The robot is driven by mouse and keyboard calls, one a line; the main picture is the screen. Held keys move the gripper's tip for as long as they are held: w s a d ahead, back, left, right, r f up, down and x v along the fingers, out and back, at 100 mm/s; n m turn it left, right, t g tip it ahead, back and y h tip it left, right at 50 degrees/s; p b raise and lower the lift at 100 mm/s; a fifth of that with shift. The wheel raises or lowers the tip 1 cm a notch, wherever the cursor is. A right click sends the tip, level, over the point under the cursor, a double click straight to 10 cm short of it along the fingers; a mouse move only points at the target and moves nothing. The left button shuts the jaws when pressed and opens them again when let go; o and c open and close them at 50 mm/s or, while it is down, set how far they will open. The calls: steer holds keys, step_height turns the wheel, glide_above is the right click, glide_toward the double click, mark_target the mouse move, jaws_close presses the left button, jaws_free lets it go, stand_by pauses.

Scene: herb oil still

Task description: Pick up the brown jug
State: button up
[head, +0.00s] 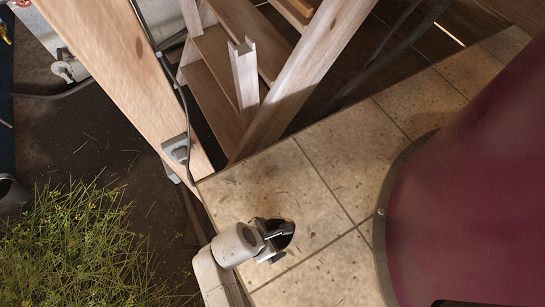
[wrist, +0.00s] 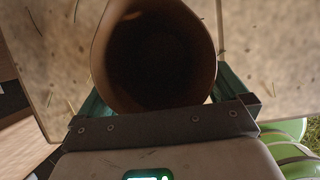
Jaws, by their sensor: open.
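The brown jug (wrist: 155,55) fills the upper middle of the wrist view, its round, dark mouth facing the camera. My gripper (wrist: 162,98) is open, with a teal finger showing on each side of the jug; contact cannot be told. In the head view my gripper (head: 272,240) is low over the tiled surface, and the jug (head: 286,234) shows as a small dark round opening at its fingers. Most of the jug's outer wall is hidden there.
The tiled surface (head: 330,170) is mostly bare, with scattered bits of herb. A large dark red vessel (head: 470,200) stands at the right. Wooden steps (head: 225,65) and a thick beam (head: 125,75) rise behind. A heap of green herbs (head: 75,245) lies at the lower left.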

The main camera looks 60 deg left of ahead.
steer(key=shift+f, duration=0.15)
steer(key=c, duration=0.7)
